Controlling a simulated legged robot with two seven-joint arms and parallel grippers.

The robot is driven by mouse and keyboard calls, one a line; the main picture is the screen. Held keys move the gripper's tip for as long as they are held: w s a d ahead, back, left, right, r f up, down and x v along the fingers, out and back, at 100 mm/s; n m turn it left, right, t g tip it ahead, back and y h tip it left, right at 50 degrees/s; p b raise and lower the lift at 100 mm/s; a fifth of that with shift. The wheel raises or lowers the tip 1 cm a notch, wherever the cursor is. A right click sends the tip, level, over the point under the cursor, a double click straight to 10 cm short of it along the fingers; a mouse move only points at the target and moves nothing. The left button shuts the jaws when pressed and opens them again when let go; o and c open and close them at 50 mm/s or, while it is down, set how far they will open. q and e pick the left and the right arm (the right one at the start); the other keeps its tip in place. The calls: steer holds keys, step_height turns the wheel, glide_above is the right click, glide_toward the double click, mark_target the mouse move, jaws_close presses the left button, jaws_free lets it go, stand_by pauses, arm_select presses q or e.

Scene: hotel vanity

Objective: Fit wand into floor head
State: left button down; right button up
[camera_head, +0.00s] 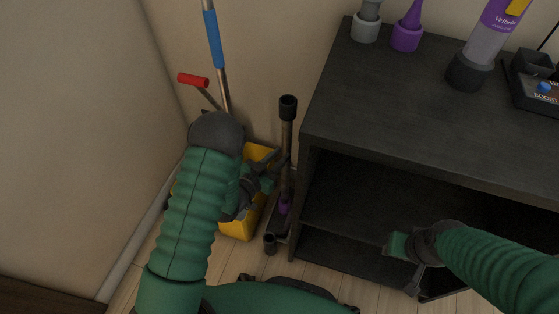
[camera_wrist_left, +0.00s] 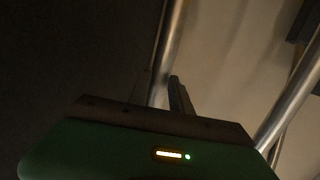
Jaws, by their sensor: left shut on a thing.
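The wand (camera_head: 287,135) is a metal tube with a black collar at its top. It stands nearly upright in the gap between the yellow bucket and the dark shelf unit. The floor head (camera_head: 271,242) is a dark piece at floor level, with a purple part (camera_head: 284,207) at the wand's lower end. I cannot tell whether the wand is seated in it. My left gripper (camera_head: 279,180) is shut on the wand, partly hidden by its own arm. In the left wrist view a metal tube (camera_wrist_left: 171,45) rises at the finger. My right gripper (camera_head: 404,262) is before the shelf, apparently empty.
The yellow bucket (camera_head: 238,228), a blue-gripped pole (camera_head: 214,40) and a red handle (camera_head: 193,80) crowd the left side. The dark shelf unit (camera_head: 400,110) bounds the right. Grey and purple attachments (camera_head: 407,38) and a purple vacuum part (camera_head: 488,40) stand on top.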

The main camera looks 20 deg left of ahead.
arm_select(q)
steer(key=shift+f, duration=0.1)
steer(key=shift+f+b, duration=1.95)
steer(key=shift+f, duration=0.4)
steer(key=c, duration=1.7)
jaws_free()
steer(key=p+v, duration=0.5)
steer(key=v, duration=1.2)
